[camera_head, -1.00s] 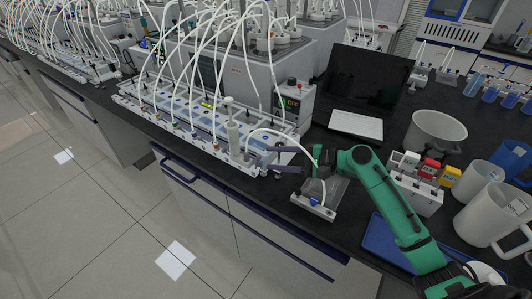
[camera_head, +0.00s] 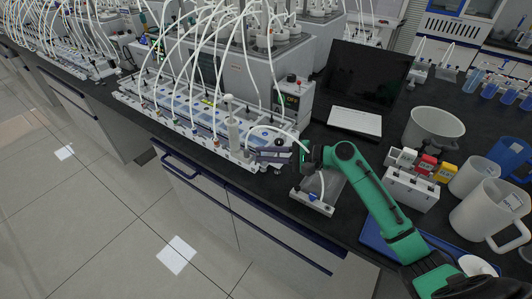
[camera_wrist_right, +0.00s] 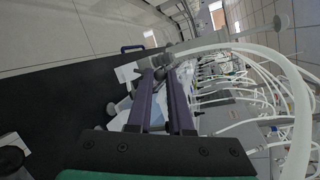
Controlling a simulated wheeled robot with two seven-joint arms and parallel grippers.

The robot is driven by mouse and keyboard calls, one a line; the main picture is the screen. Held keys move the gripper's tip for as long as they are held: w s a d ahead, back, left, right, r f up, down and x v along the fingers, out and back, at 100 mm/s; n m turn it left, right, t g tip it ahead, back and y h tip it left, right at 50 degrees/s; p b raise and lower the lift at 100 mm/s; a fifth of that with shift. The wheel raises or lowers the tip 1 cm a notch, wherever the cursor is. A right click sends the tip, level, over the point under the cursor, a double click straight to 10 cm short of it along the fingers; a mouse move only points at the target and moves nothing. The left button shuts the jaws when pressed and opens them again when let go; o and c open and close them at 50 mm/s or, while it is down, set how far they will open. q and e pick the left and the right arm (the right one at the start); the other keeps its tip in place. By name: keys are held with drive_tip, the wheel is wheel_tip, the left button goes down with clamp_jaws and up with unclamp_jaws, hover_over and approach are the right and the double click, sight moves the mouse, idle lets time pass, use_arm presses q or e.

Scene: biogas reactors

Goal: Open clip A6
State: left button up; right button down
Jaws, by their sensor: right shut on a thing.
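My right gripper (camera_head: 263,153) reaches in from the right to the near right end of the white clip rack (camera_head: 170,116). Its two dark fingers are close together, shut on a small dark clip. In the wrist view the right gripper (camera_wrist_right: 160,76) has its fingertips at this clip (camera_wrist_right: 164,67), on the end of the row. The clip's label is not readable, and the fingers partly hide it. A white tube arcs over the fingers. My left gripper is not in view.
A white upright syringe (camera_head: 233,134) stands just left of the fingers. A small stand (camera_head: 313,201) sits below my right forearm. A black laptop (camera_head: 368,78), a white pot (camera_head: 432,130) and white jugs (camera_head: 492,213) stand to the right. Several white tubes arch over the rack.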

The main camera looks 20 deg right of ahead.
drive_tip(key=n+p, duration=0.1)
drive_tip(key=s+a+n+h+p, duration=0.1)
drive_tip(key=p, duration=0.1)
drive_tip(key=r+n+h+p, duration=0.1)
drive_tip(key=n+p, duration=0.1)
drive_tip(key=shift+s+a+t, duration=0.2)
drive_tip(key=shift+a+t, duration=0.1)
drive_tip(key=shift+a, duration=0.05)
drive_tip(key=shift+s+a+f+n+t+h+p, duration=0.2)
drive_tip(key=shift+s+a+n+t+h+p, duration=0.3)
drive_tip(key=shift+n+p, duration=0.55)
drive_tip(key=shift+s+a+f+n+t+h+p, duration=0.1)
drive_tip(key=shift+a+f+n+t+h+p, duration=0.1)
drive_tip(key=shift+n+h+p, duration=0.8)
drive_tip(key=shift+y, duration=0.3)
drive_tip(key=c, duration=0.8)
unclamp_jaws()
drive_tip(key=shift+s+d, duration=0.1)
